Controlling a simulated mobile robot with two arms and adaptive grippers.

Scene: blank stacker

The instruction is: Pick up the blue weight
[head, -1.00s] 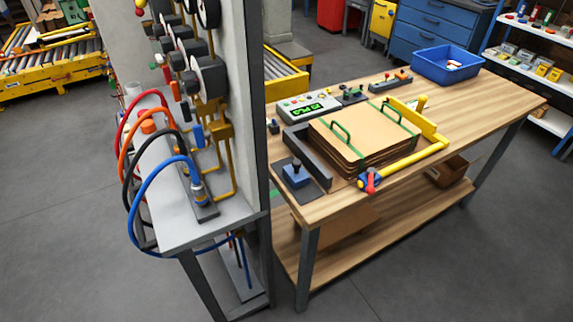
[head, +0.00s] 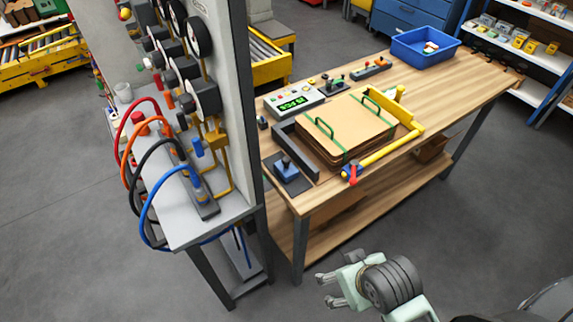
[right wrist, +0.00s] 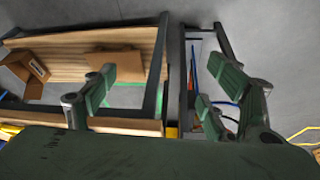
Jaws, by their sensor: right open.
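The blue weight (head: 287,168) is a small block with a dark knob on top. It stands upright on a dark pad (head: 287,181) at the near left corner of the wooden bench (head: 450,108). My right gripper (head: 324,290) is open and empty. It is over the floor in front of the bench, lower in the head view than the weight and well apart from it. In the right wrist view its fingers (right wrist: 166,84) are spread, with the bench's lower shelf beyond them; I cannot make out the weight there. My left gripper is not in view.
Right beside the weight are a dark angled bracket (head: 297,150) and a stack of cardboard sheets (head: 345,120) with a yellow bar (head: 385,150). A grey hose stand (head: 215,225) rises close on the left. The floor before the bench is clear.

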